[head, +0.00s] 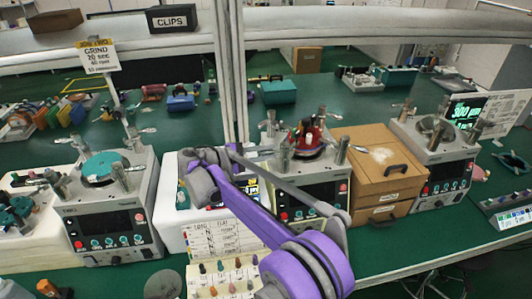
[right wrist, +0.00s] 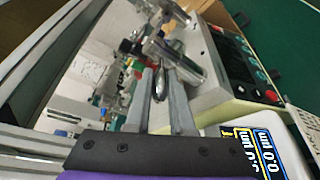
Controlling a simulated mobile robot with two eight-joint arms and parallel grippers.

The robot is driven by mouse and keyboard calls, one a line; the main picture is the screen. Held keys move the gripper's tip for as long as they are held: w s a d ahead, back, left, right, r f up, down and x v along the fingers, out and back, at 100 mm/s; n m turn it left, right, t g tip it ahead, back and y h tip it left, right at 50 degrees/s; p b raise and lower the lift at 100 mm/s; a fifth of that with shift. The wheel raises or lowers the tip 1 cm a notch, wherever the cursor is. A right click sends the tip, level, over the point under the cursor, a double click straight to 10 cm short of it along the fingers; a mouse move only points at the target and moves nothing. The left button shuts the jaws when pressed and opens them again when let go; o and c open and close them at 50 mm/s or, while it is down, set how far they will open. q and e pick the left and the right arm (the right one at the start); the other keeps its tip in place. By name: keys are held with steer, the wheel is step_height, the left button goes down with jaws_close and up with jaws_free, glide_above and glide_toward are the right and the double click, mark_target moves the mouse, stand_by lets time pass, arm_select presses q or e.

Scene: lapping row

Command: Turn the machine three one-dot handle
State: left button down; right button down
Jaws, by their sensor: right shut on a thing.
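The middle machine (head: 320,190) is a pale lapping unit with a dark front screen, upright metal posts and a red piece (head: 307,134) on top. My right gripper (head: 262,153) reaches in from the left at its left side, partly hidden by my purple arm. In the right wrist view, the right gripper's grey fingers (right wrist: 160,78) are shut on a silver lever handle (right wrist: 160,88) beside the machine's post (right wrist: 172,55). Any dot marks on the handle are too small to read. My left gripper is not in view.
A similar machine (head: 108,222) with a teal disc stands left, another (head: 437,170) right. A cardboard drawer box (head: 385,180) sits close right of the middle machine. A small display (right wrist: 255,150) is close to the gripper. A sign card (head: 222,238) stands in front.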

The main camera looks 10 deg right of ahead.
steer(key=c, duration=0.8)
jaws_free()
steer(key=v, duration=1.1)
steer(key=shift+d+b, duration=0.1)
steer(key=shift+b, duration=0.25)
